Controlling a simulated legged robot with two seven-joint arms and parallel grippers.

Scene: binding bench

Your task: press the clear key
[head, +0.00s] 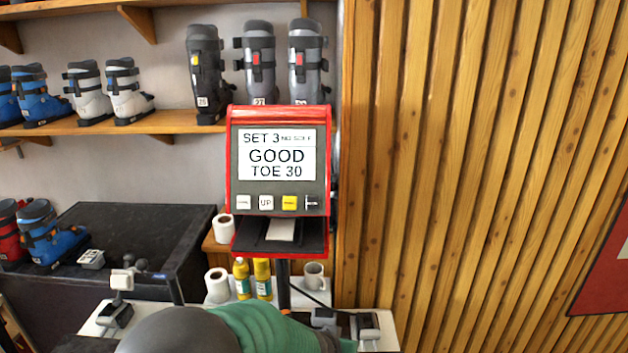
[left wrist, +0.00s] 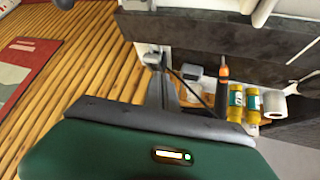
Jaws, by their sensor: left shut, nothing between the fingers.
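The red-framed terminal (head: 279,122) stands upright in the middle of the head view; its screen (head: 277,157) reads "GOOD" and "TOE 30". Under the screen is a row of keys: a white key (head: 243,202) at left, a white "UP" key (head: 266,202), a yellow key (head: 290,203) and a dark-and-white one (head: 311,203). Apart from "UP", their labels are too small to read, so I cannot tell the clear key. My green left hand is low in front of the terminal, apart from the keys. My left gripper (left wrist: 165,92) appears shut and empty in the left wrist view. My right gripper is out of view.
A ledge (head: 268,246) with a white slip juts out below the keys. Yellow bottles (head: 241,279), a paper roll (head: 217,285) and a mug (head: 315,275) stand beneath it. Ski boots (head: 258,64) stand on the shelf behind. A slatted wall (head: 470,170) fills the right.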

